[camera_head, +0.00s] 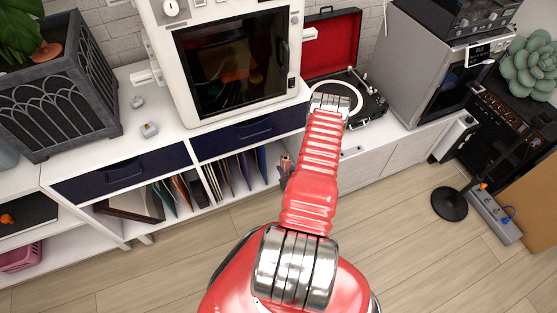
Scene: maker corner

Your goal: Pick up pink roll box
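I cannot make out a pink roll box for certain. A small pinkish item (286,163) shows at the right end of the open shelf, just left of my red arm and partly hidden by it. It is too small to tell what it is. A pink basket-like container (20,257) sits low at the left edge, cut off by the frame. My red arm reaches up from the bottom middle to a silver joint in front of the record player. My gripper does not show.
A white cabinet with navy drawers (123,174) holds a white-framed machine (235,62), a dark planter (61,87) and an open red-lidded record player (335,90). Records stand below. A black round base (449,204) and a power strip (495,218) lie right. The wooden floor (420,270) is clear in front.

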